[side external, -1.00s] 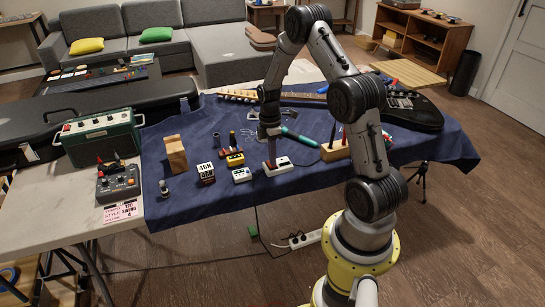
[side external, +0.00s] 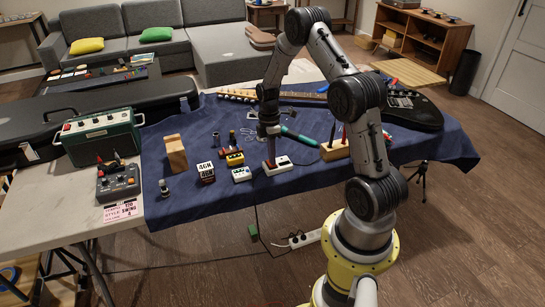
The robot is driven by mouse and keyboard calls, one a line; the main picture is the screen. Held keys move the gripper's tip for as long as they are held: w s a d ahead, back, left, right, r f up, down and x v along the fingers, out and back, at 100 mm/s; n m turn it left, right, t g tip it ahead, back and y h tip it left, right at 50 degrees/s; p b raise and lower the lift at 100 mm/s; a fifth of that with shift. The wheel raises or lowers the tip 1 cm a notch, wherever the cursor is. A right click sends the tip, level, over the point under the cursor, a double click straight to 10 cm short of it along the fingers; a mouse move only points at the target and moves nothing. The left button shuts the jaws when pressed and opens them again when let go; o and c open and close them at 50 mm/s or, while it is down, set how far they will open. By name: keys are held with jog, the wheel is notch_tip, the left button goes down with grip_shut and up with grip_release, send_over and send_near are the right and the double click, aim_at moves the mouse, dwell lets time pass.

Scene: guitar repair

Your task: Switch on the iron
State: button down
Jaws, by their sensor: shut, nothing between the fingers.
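Any switch under the fingertips is hidden. A teal-handled tool (side external: 300,137), perhaps the iron, lies on the cloth behind and right of the box. I cannot tell whether anything is switched on.
A wooden block with upright tools (side external: 334,151) stands right of the box. Small pedals (side external: 241,174) and a wooden block (side external: 176,153) stand left. A dark guitar (side external: 410,110) lies at the back right. A white power strip (side external: 305,239) is on the floor. Bare blue cloth (side external: 210,202) lies front left.

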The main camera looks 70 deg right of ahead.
jog(key=shift+w+d+f, duration=0.2)
jog(key=shift+f, duration=0.15)
jog(key=shift+r, duration=0.3)
notch_tip(320, 180, up, 14)
jog(key=shift+w+d, duration=0.35)
jog(key=shift+w, duration=0.05)
jog(key=shift+r, duration=0.1)
dwell(0.4)
jog(key=f, duration=0.4)
jog(key=s+a+f, duration=0.1)
jog(key=f, duration=0.9)
jog(key=shift+s+a, duration=0.15)
